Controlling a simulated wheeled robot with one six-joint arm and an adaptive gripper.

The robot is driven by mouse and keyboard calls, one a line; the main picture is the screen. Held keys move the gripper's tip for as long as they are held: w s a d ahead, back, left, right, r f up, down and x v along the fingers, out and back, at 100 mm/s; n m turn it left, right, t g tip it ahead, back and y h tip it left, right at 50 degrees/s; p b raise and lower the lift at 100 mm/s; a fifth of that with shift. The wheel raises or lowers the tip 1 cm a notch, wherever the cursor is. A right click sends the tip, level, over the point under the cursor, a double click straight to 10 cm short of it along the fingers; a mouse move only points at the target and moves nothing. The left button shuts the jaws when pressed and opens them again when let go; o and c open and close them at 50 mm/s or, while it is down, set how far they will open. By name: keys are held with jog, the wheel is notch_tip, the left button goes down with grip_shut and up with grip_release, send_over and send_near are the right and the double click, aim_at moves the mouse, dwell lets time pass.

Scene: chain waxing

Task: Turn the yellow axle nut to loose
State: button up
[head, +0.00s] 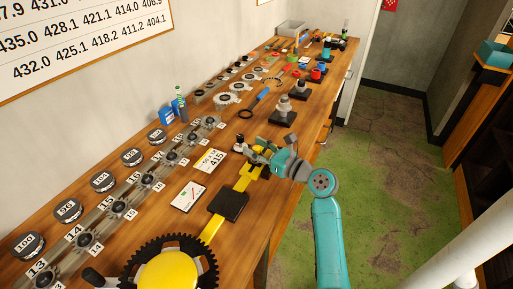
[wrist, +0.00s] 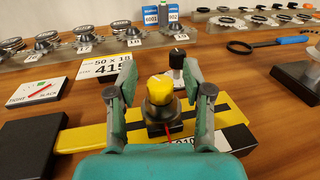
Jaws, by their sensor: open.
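The yellow axle nut (wrist: 160,88) sits upright on a dark square base, with a small red mark at its front. The base stands on a yellow bar (wrist: 85,138), which also shows in the head view (head: 213,228). My gripper (wrist: 157,76) is open, with one finger on each side of the nut and visible gaps on both sides. In the head view my gripper (head: 267,152) is over the far end of the bar and largely hides the nut.
A black-and-white knob (wrist: 177,65) stands just behind the nut, near my fingers. A "50 x 18 415" card (head: 209,160) lies to the left. A black pad (head: 229,205) sits on the bar. Rows of sprockets line the wall side; a dark stand (head: 283,115) is beyond.

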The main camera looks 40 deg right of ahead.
grip_shut()
jog(key=shift+d+n+y, duration=0.15)
jog(key=shift+n+y, duration=0.55)
jog(key=shift+y, duration=0.3)
jog(key=shift+n+g+y, duration=1.2)
jog(key=shift+n+y, duration=0.4)
jog(key=shift+y, duration=0.7)
grip_release()
